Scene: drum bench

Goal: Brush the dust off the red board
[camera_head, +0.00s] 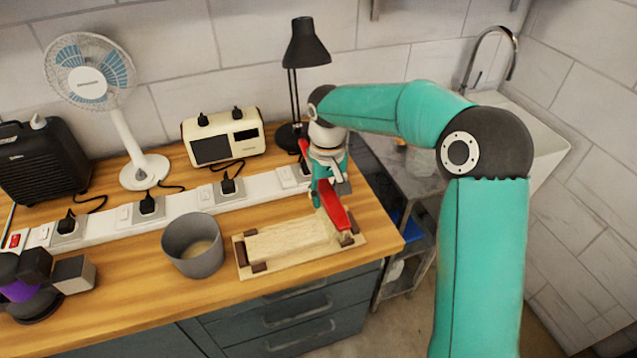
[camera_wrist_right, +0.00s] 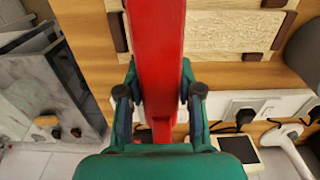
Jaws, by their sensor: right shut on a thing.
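My right gripper (camera_head: 327,188) is shut on a long red tool (camera_head: 335,207), probably a brush, over the right end of a pale board. The tool also fills the middle of the right wrist view (camera_wrist_right: 157,60), between the two fingers (camera_wrist_right: 158,95). A pale patch, perhaps bristles, shows beside it; contact with the board cannot be told. The board (camera_head: 285,240) looks beige and rough, not red, and lies in a wooden frame with dark corner blocks. It also shows in the right wrist view (camera_wrist_right: 215,28). My left gripper is not in view.
A grey pot (camera_head: 193,250) stands just left of the frame. Behind run a white power strip (camera_head: 185,203), a radio (camera_head: 222,140), a black lamp (camera_head: 305,45) and a fan (camera_head: 88,75). A purple and black device (camera_head: 22,290) sits at the lower left.

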